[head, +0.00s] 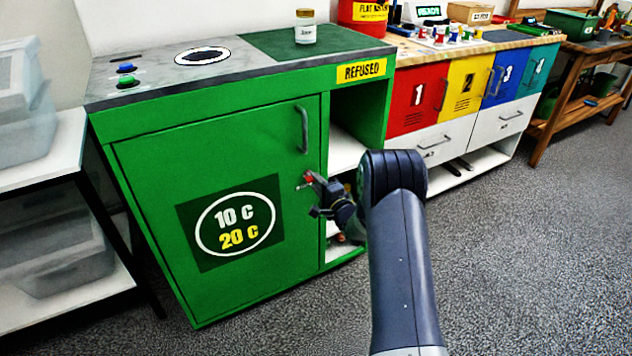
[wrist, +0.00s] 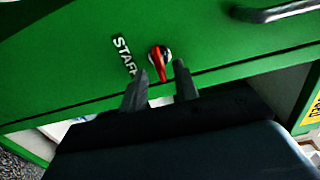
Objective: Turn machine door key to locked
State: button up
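The red key (wrist: 158,62) sits in a round silver lock on the green machine door (head: 150,170). In the wrist view its red handle slants between my two fingers, beside a white "STAFF" label (wrist: 124,55). In the head view the key is a small red spot (head: 307,177) at the door's right edge, below the handle. My gripper (wrist: 161,72) is open, with one finger on each side of the key and gaps visible between. In the head view my gripper (head: 311,184) is at the lock, partly blending with it. I cannot tell whether either finger touches the key.
The metal door handle (head: 304,129) stands out above the lock and shows at the top right of the wrist view. Open shelves (head: 345,152) lie right of the door. A white rack with bins (head: 40,175) stands at the left. Grey floor (head: 500,250) at the right is clear.

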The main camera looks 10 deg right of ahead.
jog(key=p+v, duration=0.1)
jog(key=v, duration=0.8)
jog(key=shift+r, duration=0.1)
jog(key=b+x, duration=0.1)
jog(key=x, duration=0.9)
jog(key=shift+w+b, duration=0.3)
jog(key=shift+s, duration=0.1)
